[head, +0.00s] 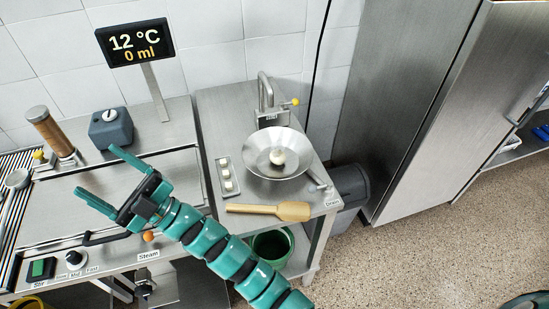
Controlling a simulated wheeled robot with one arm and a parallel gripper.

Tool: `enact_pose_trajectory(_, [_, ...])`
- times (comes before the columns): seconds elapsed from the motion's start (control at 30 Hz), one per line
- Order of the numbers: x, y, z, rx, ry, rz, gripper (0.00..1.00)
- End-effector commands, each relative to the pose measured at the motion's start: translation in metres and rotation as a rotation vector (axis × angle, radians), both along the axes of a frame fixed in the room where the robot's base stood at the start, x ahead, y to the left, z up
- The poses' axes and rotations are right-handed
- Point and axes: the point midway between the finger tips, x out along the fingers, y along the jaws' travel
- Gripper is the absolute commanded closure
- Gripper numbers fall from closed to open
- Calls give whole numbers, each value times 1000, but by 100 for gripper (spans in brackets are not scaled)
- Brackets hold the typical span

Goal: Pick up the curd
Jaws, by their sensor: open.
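A small tray (219,164) with white pieces lies left of the bowl. A wooden paddle (293,211) lies in front of it. A tap (265,90) stands behind. A display (135,43) reads 12 °C, 0 ml. A green bucket (290,238) is below the counter.

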Motion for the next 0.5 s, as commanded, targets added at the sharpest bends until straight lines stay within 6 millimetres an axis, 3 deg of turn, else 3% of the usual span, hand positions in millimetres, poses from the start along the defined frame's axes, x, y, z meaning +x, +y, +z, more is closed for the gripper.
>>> enact_pose_trajectory(0.1, [32, 30, -5, -108, 130, -96, 23])
enact_pose_trajectory(0.23, [76, 42, -17, -198, 295, -231, 23])
enact_pose_trajectory(0.37, [123, 33, -37, -255, 480, -388, 23])
enact_pose_trajectory(0.5, [169, 2, -64, -275, 699, -578, 23])
